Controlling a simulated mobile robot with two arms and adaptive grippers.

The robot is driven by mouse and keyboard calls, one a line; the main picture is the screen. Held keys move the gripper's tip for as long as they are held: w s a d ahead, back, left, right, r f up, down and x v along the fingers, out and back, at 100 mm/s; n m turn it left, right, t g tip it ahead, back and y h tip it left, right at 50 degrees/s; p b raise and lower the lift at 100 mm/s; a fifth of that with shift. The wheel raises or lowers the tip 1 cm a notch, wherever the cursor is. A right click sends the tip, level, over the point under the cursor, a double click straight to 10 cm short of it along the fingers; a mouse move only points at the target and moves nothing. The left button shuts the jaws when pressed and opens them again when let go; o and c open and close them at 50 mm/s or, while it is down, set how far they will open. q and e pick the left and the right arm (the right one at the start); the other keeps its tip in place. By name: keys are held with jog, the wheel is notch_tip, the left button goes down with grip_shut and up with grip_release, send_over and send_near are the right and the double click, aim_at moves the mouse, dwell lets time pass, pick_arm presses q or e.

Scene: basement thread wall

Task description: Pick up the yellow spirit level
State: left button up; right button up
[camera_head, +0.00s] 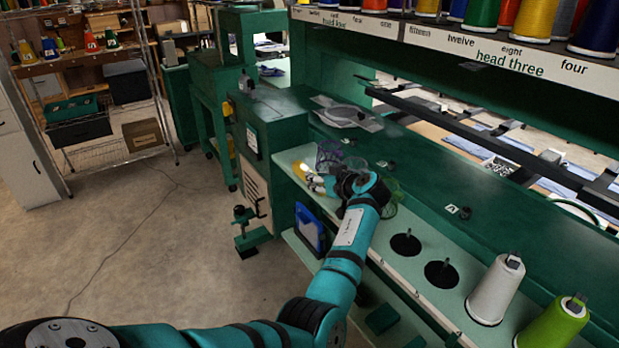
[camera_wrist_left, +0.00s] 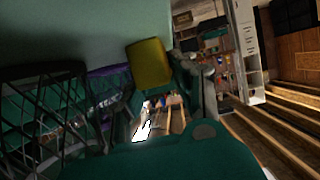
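A small yellow piece, likely the yellow spirit level (camera_head: 301,170), sits at the far end of the pale machine ledge in the head view. My left gripper (camera_head: 315,183) reaches along the ledge, its fingertips right at this piece. In the left wrist view the yellow level (camera_wrist_left: 150,63) shows as an upright block beside and partly between the fingers of the left gripper (camera_wrist_left: 165,100). A gap shows between the fingers; I cannot tell whether they touch or clamp the level. The arm and the low angle hide its full length. My right gripper is out of view.
Wire-mesh cups (camera_head: 328,155) stand close beside the gripper. White (camera_head: 496,290) and lime (camera_head: 553,326) thread cones stand nearer on the ledge. A blue framed item (camera_head: 309,228) is on the lower shelf. A green machine end (camera_head: 268,150) borders the ledge; open floor lies left.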

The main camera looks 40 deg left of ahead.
pick_arm(q)
jog(key=shift+a, duration=0.1)
jog(key=shift+c, duration=1.2)
grip_shut()
jog(key=shift+r, duration=0.55)
notch_tip(320, 180, up, 2)
jog(key=shift+r+b, duration=0.15)
jog(key=shift+b, duration=0.5)
jog(key=s+a+r+b, duration=0.1)
jog(key=s+a+b, duration=0.1)
jog(key=s+a, duration=0.9)
jog(key=shift+s+a+r, duration=0.15)
jog(key=shift+s+r, duration=0.05)
jog(key=shift+r, duration=0.1)
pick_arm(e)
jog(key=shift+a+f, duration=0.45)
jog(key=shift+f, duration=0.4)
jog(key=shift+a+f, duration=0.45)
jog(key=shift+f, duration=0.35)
